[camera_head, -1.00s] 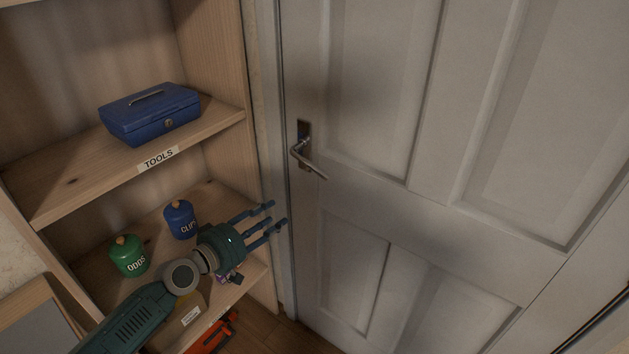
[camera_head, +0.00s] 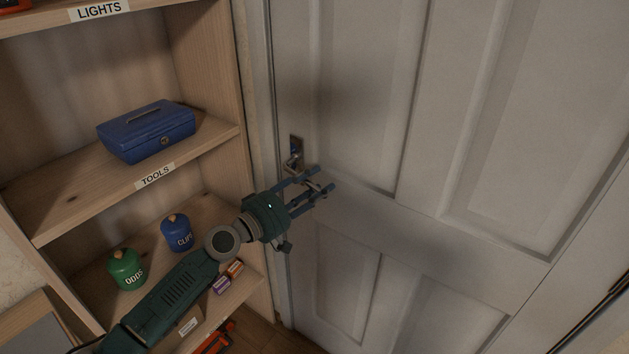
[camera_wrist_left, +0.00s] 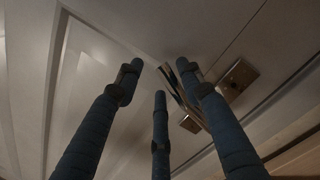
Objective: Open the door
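The grey panelled door (camera_head: 350,90) looks closed. Its metal handle (camera_head: 294,158) is near the door's left edge, and its lever is mostly hidden behind my fingers in the head view. My left gripper (camera_head: 322,180) is at the lever, its fingers spread and pointing right. In the left wrist view the fingers of my left gripper (camera_wrist_left: 160,80) are apart, with the handle's plate (camera_wrist_left: 238,80) behind the right finger. The lever shows between the middle and right fingers. I cannot tell whether a finger touches it. My right gripper is out of view.
A wooden shelf unit (camera_head: 225,75) stands left of the door. It holds a blue box (camera_head: 147,133), a green jar (camera_head: 125,270), a blue jar (camera_head: 176,234) and small boxes (camera_head: 222,286). My left arm passes in front of the lower shelf.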

